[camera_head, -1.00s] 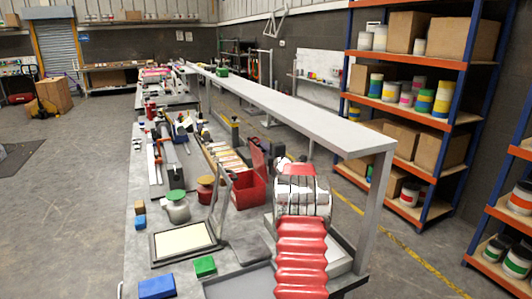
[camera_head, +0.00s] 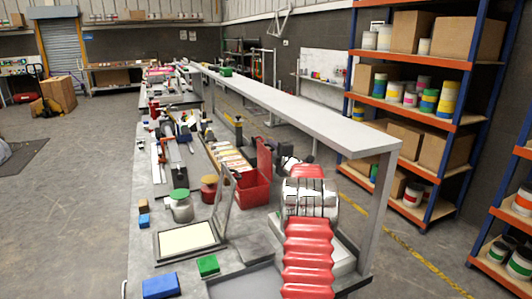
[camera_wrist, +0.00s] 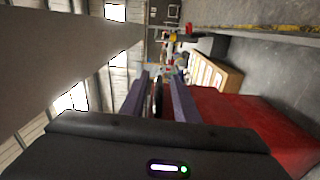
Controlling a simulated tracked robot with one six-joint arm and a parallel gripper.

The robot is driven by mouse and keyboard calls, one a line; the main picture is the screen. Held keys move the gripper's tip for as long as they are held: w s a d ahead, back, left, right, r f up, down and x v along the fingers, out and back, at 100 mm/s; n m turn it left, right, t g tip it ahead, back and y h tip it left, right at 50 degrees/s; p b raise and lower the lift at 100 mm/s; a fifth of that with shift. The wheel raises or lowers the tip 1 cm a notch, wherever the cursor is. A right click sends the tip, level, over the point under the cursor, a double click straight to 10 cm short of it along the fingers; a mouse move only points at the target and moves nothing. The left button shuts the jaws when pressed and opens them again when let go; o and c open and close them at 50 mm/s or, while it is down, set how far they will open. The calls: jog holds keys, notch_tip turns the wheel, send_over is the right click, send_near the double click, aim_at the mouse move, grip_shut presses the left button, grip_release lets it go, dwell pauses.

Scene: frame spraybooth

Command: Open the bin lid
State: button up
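The red bin (camera_head: 252,193) stands on the bench, left of my arm. Its red lid (camera_head: 264,159) stands roughly upright at the bin's right side, and the bin's top looks uncovered. My gripper (camera_head: 284,163) is a dark shape just right of the lid, partly hidden by my arm; I cannot tell whether it touches the lid. In the wrist view my gripper's two fingers (camera_wrist: 160,98) are apart, with a dark thing showing between or beyond them. A large red surface (camera_wrist: 245,115) lies close on the right there; I cannot tell whether it is lid or bin.
A long grey shelf (camera_head: 300,105) runs above the bench's right side. Left of the bin are a green-lidded jar (camera_head: 181,208), an orange-lidded jar (camera_head: 209,190) and a tilted frame (camera_head: 222,207). Blue (camera_head: 160,287) and green (camera_head: 207,266) blocks lie near the front.

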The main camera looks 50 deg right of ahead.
jog(key=v, duration=1.3)
jog(key=shift+s+a, duration=0.2)
jog(key=shift+s, duration=0.15)
dwell(0.4)
jog(key=w+a+r+m+g, duration=0.1)
jog(key=w+a+r+m, duration=0.15)
jog(key=a, duration=0.45)
jog(key=w+a+r+m+g, duration=0.1)
jog(key=a+r+m, duration=0.15)
jog(key=a, duration=0.45)
jog(key=w+a+r+m+g, duration=0.1)
jog(key=w+a+r+g, duration=0.15)
jog(key=a, duration=0.55)
jog(key=s+a+m+g+y, duration=0.1)
jog(key=s+a+m, duration=0.15)
jog(key=a, duration=0.55)
jog(key=s+a+m+y, duration=0.1)
jog(key=s+a, duration=0.2)
jog(key=a, duration=0.5)
jog(key=s+a+f+m+g+y, duration=0.1)
jog(key=s+a+f, duration=0.4)
jog(key=s+a, duration=0.6)
jog(key=s+a+f+m+g+y, duration=0.1)
jog(key=s+a+f+g+y, duration=0.3)
jog(key=s+a, duration=0.7)
jog(key=a+f, duration=0.1)
jog(key=a, duration=0.2)
jog(key=shift+s+a+y, duration=0.25)
jog(key=shift+a+y, duration=0.05)
jog(key=shift+y, duration=0.1)
